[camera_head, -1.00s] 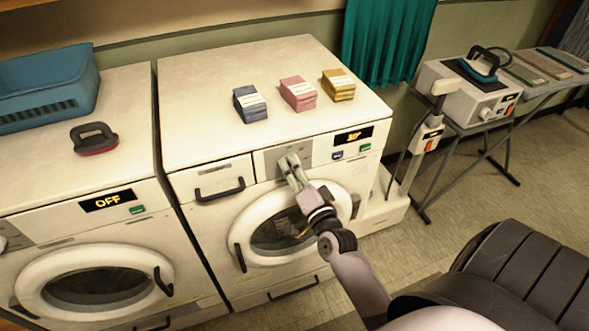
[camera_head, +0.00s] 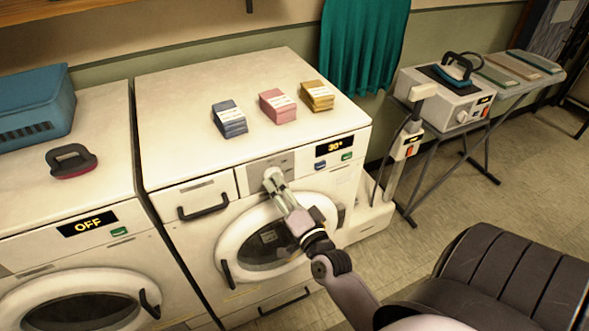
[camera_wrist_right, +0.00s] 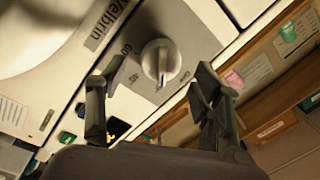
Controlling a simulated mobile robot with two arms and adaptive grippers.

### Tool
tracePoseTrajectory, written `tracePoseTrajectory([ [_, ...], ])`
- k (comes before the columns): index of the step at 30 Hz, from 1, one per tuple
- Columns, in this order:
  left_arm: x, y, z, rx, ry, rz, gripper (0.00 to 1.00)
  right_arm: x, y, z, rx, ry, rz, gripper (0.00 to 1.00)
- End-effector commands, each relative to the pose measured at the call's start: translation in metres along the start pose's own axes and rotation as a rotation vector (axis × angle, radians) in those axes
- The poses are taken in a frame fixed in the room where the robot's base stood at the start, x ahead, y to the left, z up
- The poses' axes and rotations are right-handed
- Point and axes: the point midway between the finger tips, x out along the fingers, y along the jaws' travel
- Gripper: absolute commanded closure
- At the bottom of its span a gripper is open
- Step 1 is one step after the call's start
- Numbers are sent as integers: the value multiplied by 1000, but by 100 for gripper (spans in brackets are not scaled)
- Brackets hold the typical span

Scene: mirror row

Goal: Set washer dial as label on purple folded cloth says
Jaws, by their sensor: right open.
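The washer (camera_head: 255,120) in the middle has a lit display (camera_head: 335,146) reading 30°. Its dial (camera_wrist_right: 160,60) is a pale round knob with a raised grip on a grey panel, clear in the right wrist view. My right gripper (camera_head: 272,180) is open at the panel and mostly covers the dial in the head view. In the right wrist view its two fingers (camera_wrist_right: 160,78) stand apart on either side of the dial, with gaps. A bluish-purple folded cloth (camera_head: 230,123) lies on the washer top with a white label, too small to read. My left gripper is out of view.
Pink (camera_head: 277,110) and yellow (camera_head: 317,100) folded cloths with labels lie beside it. A second washer (camera_head: 75,190) at left shows OFF and carries a blue basket (camera_head: 35,110) and a dark-handled brush-like object (camera_head: 72,160). An ironing table stands at right.

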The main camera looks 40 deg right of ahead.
Motion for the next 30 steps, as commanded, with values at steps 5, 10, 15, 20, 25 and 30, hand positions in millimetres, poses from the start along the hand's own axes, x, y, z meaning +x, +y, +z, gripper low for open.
tracePoseTrajectory([
  [5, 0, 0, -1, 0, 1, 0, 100, -41, 1, 1, -1, -4, 3, 40],
  [10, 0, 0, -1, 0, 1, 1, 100, -71, 1, 0, -1, -3, 3, 40],
  [15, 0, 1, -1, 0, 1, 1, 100, -88, 0, 0, 0, -1, 0, 40],
  [20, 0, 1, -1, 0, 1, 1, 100, -92, 0, 0, 0, 0, 0, 40],
  [25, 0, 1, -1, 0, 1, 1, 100, -92, 0, 0, 0, 0, -1, 40],
  [30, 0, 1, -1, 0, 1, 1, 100, -92, 0, 0, 0, 0, 0, 40],
])
